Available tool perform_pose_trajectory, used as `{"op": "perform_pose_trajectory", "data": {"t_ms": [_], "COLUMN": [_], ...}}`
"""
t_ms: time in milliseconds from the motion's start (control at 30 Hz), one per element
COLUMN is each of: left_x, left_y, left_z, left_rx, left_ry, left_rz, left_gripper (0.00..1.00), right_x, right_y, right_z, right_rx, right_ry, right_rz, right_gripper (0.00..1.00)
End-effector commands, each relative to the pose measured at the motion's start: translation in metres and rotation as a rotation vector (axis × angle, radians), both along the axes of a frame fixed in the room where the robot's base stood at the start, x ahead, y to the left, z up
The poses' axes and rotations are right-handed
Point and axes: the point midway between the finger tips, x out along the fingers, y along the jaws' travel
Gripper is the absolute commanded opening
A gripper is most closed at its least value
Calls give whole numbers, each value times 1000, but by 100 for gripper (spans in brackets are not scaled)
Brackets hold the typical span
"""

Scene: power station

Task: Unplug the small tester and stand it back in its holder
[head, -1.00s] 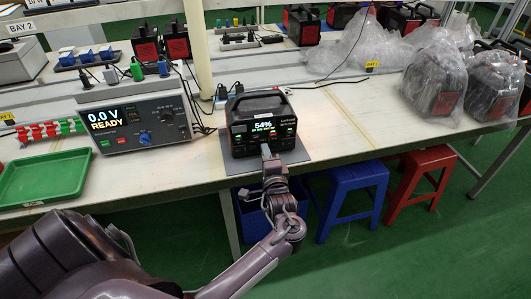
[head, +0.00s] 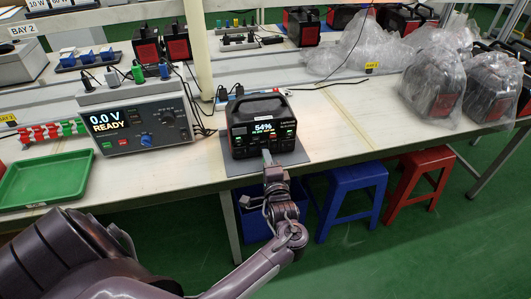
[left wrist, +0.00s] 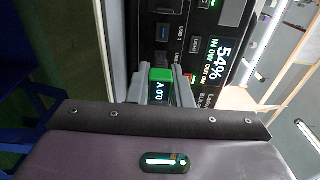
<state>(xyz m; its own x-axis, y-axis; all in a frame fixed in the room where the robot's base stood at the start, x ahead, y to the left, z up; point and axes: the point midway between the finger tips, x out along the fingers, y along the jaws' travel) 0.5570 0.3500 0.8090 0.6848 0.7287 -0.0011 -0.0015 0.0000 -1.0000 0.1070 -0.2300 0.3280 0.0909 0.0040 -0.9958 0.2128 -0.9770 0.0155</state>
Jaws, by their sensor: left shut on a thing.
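The small tester (left wrist: 160,88) has a green end and a small dark screen reading 0.0 V in the left wrist view. My left gripper (left wrist: 160,92) is shut on it, with one grey finger on each side. In the head view my left gripper (head: 267,157) is at the lower front of the black power station (head: 262,128), whose screen shows 54%. The station's front panel with its ports also fills the top of the wrist view (left wrist: 175,30). I cannot tell whether the tester's plug still touches a port. I cannot pick out the holder for certain. My right gripper is not in view.
A bench supply (head: 140,125) reading 0.0 V READY stands left of the station. A green tray (head: 45,178) lies at the far left. Bagged units (head: 435,85) stand at the right. Blue (head: 350,180) and red (head: 425,165) stools stand below the table edge.

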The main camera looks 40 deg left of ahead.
Motion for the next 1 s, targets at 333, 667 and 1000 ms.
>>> {"op": "perform_pose_trajectory", "data": {"t_ms": [333, 667, 1000], "left_x": [-10, -17, -23], "left_y": [-11, -18, -15], "left_z": [1, 0, 3], "left_rx": [-1, 1, 2], "left_ry": [1, 1, 1], "left_rz": [0, 0, -23], "left_gripper": [0, 0, 0], "right_x": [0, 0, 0], "right_y": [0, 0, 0], "right_z": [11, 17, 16], "right_rx": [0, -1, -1], "right_ry": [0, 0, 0], "right_rz": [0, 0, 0], "right_gripper": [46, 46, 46]}}
